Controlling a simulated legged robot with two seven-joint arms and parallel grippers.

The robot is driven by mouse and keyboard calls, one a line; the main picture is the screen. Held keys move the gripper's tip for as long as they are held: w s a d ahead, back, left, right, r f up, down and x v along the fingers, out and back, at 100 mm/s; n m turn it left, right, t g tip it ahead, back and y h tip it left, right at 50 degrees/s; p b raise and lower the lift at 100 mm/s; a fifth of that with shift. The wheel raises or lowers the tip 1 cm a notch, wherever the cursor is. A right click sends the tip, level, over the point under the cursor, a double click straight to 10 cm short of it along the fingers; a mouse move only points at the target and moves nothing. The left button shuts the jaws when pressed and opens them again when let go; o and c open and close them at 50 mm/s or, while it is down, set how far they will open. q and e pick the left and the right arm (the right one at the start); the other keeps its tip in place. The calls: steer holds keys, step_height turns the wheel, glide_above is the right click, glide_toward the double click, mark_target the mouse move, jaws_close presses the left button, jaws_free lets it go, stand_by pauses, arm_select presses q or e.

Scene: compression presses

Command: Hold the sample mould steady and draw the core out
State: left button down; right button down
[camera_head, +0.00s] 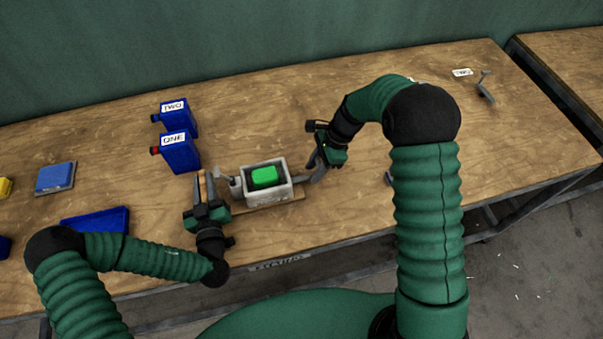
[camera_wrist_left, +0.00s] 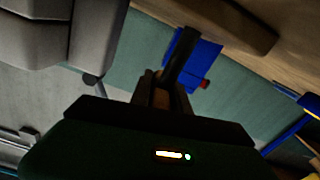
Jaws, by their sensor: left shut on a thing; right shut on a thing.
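The sample mould (camera_head: 281,189) is a pale grey open-topped box on a wooden base (camera_head: 292,196), with a green block (camera_head: 265,177) inside. Its grey wall fills the upper left of the left wrist view (camera_wrist_left: 95,38). My left gripper (camera_head: 201,182) is at the mould's left side, shut on a brown piece (camera_wrist_left: 157,92) that its fingers partly hide. My right gripper (camera_head: 318,162) is at the right side, shut on a grey handle (camera_head: 318,172). A grey bar (camera_head: 300,180) runs from the handle to the mould's right wall. I cannot tell how far the bar reaches inside.
Blue containers labelled ONE (camera_head: 180,156) and TWO (camera_head: 180,120) stand behind my left gripper. A small grey tool (camera_head: 485,88) and a white label (camera_head: 462,72) lie far right. The table's front edge is close.

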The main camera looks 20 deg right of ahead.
steer(key=shift+w+d, duration=0.15)
steer(key=shift+d, duration=1.65)
steer(key=c, duration=0.9)
jaws_free()
steer(key=shift+a, duration=0.1)
arm_select(q)
steer(key=c, duration=1.2)
jaws_free()
arm_select(e)
steer(key=v, duration=1.2)
arm_select(q)
steer(key=shift+o, duration=0.2)
